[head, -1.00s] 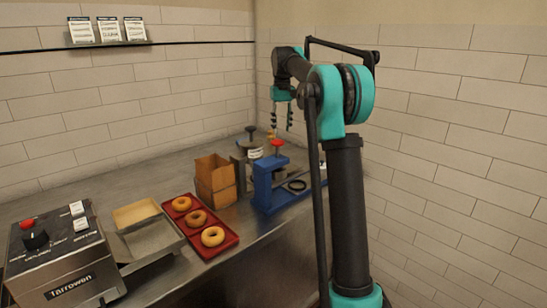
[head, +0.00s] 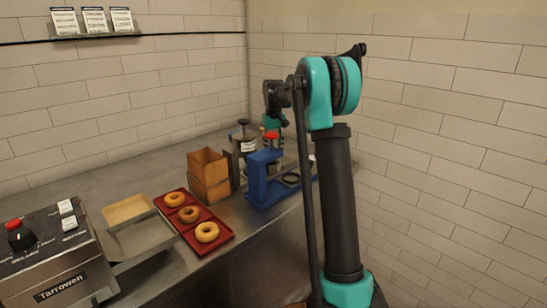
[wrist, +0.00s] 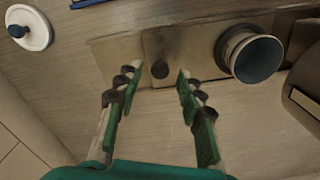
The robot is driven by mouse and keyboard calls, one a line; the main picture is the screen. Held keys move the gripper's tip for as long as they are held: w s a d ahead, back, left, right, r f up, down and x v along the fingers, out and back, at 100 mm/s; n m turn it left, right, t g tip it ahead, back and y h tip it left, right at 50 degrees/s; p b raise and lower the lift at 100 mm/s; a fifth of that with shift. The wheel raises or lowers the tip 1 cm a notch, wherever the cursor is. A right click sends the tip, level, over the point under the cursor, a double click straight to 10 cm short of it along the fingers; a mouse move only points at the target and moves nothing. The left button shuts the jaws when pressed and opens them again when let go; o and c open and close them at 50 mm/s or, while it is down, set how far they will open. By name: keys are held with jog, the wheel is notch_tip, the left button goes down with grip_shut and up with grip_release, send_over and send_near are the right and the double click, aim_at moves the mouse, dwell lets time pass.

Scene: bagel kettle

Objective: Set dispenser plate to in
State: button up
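In the wrist view a flat metal plate (wrist: 118,50) that looks like the dispenser plate lies along the top, with a small dark upright knob (wrist: 160,69) on it. A round metal cup or tube (wrist: 250,57) with a dark inside stands right of the knob. My gripper (wrist: 155,78) is open and empty, one finger on each side of the knob and apart from it. In the head view the dispenser (head: 243,140) with a black top knob stands at the back of the counter. My gripper is mostly hidden there behind the blue press and my arm.
A blue press (head: 262,180) with a red knob stands near the dispenser. A cardboard box (head: 209,178), a red tray (head: 222,239) of bagels and a grey machine (head: 45,255) lie to the left. A white disc (wrist: 35,35) with a dark knob shows in the wrist view.

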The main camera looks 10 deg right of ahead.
jog(key=shift+f, duration=1.6)
grip_shut()
